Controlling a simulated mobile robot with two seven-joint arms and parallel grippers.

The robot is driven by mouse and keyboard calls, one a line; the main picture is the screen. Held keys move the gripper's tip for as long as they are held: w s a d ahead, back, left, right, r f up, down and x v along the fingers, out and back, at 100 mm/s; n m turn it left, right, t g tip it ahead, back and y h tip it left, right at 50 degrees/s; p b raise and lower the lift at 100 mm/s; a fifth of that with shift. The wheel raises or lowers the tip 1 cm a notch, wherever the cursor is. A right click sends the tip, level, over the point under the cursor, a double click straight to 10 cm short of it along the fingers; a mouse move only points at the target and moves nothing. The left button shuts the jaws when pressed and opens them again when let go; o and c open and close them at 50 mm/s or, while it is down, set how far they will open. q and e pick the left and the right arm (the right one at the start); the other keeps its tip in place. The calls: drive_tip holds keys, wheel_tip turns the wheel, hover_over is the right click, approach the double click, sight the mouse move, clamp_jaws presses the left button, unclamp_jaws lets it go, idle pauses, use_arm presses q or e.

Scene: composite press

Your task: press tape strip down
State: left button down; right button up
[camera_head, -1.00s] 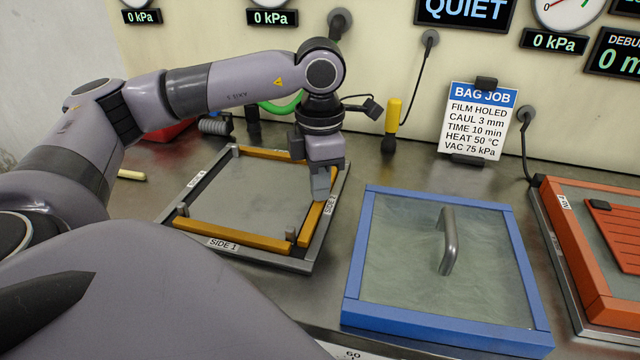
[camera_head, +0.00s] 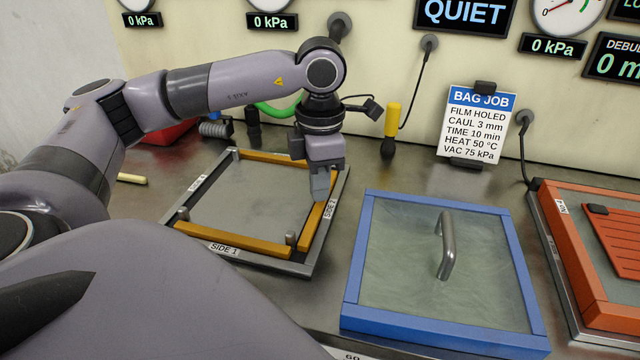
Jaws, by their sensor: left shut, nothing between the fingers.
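An orange tape strip (camera_head: 312,246) lies along the right side, marked SIDE 2, of a grey plate (camera_head: 250,197) with a metal rim. Other orange strips lie along the front side (camera_head: 230,240), marked SIDE 1, and along the back side (camera_head: 272,158). The left side shows no orange strip. My left gripper (camera_head: 320,195) points down, shut and empty, with its tips at the right-hand strip. I cannot tell whether the tips touch it. The gripper hides part of that strip and the plate's back right corner. My right gripper is not in view.
A blue-framed glass lid (camera_head: 400,260) with a metal handle lies just right of the plate. An orange frame (camera_head: 570,250) is at the far right. A yellow-handled tool (camera_head: 392,120) and the BAG JOB sign (camera_head: 477,125) stand behind. Small posts rise at the plate's corners.

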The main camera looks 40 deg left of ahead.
use_arm(q)
wheel_tip(320, 180, up, 6)
drive_tip(key=p, duration=0.3)
drive_tip(key=shift+p, duration=0.35)
drive_tip(key=shift+f, duration=0.1)
